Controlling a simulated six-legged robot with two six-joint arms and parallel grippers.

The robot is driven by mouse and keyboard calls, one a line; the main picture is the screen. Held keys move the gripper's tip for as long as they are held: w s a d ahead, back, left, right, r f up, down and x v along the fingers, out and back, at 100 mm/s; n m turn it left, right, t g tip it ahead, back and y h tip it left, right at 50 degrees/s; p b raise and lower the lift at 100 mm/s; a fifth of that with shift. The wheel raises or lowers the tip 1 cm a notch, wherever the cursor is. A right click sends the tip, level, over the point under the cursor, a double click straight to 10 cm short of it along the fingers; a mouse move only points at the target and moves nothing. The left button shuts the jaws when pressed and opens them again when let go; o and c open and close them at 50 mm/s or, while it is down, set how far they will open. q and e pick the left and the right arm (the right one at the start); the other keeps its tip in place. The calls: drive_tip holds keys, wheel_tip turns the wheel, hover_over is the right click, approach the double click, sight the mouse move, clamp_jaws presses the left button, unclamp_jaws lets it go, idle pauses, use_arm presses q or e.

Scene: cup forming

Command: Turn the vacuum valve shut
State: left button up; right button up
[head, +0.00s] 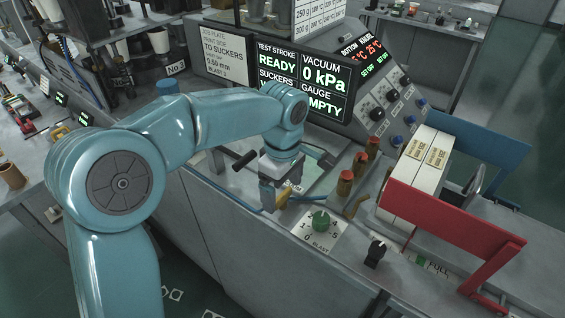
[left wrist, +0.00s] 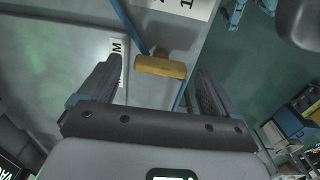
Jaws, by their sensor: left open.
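The vacuum valve's yellow handle (left wrist: 160,67) shows in the left wrist view, between my left gripper's two fingers, with a gap on each side. It lies crosswise beside a thin blue pipe (left wrist: 138,40). In the head view the yellow handle (head: 284,196) is partly hidden by my left gripper (head: 276,200), which points down over the bench. My left gripper is open and empty. The screen (head: 303,80) reads VACUUM 0 kPa and TEST STROKE READY. My right gripper is not in view.
A blast dial with a green knob (head: 321,220) sits just right of my left gripper. Several brass fittings with red tops (head: 345,183) stand beyond it. A black knob (head: 376,252) and a red frame (head: 452,220) are farther right. A black-gripped lever (head: 244,160) is close on the left.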

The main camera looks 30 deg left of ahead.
sight(282, 195)
use_arm(q)
wheel_tip(282, 195, up, 15)
drive_tip(key=p, duration=0.2)
drive_tip(key=shift+r, duration=0.15)
